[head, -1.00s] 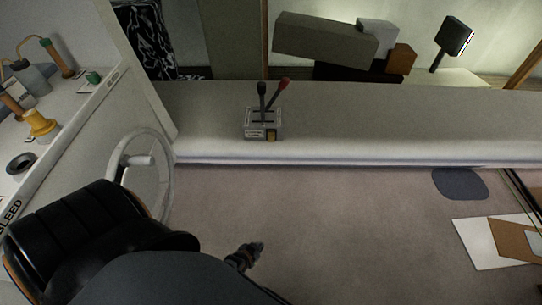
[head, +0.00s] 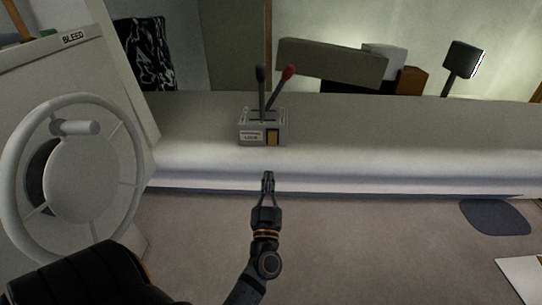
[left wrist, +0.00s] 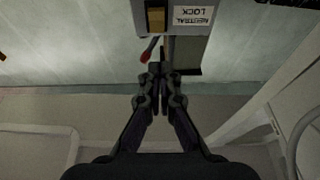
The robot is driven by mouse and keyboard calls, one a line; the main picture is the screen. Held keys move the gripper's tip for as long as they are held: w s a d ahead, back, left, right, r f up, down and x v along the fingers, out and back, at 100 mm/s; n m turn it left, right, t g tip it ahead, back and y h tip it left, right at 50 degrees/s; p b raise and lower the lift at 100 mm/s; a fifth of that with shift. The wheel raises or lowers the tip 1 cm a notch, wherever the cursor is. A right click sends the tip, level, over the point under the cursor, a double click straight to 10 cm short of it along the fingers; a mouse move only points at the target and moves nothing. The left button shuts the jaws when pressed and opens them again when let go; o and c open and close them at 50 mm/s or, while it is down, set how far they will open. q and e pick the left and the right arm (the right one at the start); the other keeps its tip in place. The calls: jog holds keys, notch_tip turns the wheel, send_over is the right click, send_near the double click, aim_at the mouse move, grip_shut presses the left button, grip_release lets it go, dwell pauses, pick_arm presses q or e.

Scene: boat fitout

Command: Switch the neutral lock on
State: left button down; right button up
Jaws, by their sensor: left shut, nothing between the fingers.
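The grey control box (head: 246,125) sits on the ledge, with a black-knobbed lever and a red-knobbed lever (head: 288,73) rising from it. Its front face carries a white label (head: 251,136) and, to the right, an amber rocker switch (head: 273,137). In the left wrist view the switch (left wrist: 156,18) and the label reading NEUTRAL LOCK (left wrist: 193,15) show at the top. I cannot tell which way the rocker is tipped. My left gripper (head: 268,176) is shut and empty, in front of and below the box, apart from it. It also shows in the left wrist view (left wrist: 160,72). My right gripper is out of view.
A white steering wheel (head: 72,190) stands at the left by a panel marked BLEED. A black seat (head: 95,275) is at the lower left. The long ledge (head: 400,135) is clear right of the box. A dark screen (head: 462,58) stands behind it.

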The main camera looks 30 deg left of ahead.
pick_arm(q)
send_near(271, 139)
notch_tip(271, 139, up, 4)
jog(key=w+a, duration=0.1)
jog(key=w, duration=0.1)
jog(key=shift+w+a+f+b, duration=0.3)
jog(key=shift+w+a+f, duration=0.2)
jog(key=shift+w, duration=0.1)
jog(key=shift+w+a+f+b, duration=0.35)
jog(key=shift+w+f, duration=0.15)
jog(key=shift+w, duration=0.1)
jog(key=shift+w+a, duration=0.1)
jog(key=shift+w, duration=0.1)
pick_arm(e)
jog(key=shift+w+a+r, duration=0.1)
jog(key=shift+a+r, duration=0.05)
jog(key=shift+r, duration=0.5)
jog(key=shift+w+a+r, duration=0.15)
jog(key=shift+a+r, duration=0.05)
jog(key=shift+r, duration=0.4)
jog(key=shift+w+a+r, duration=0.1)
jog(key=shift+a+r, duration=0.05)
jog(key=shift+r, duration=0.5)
pick_arm(q)
jog(key=shift+f, duration=0.1)
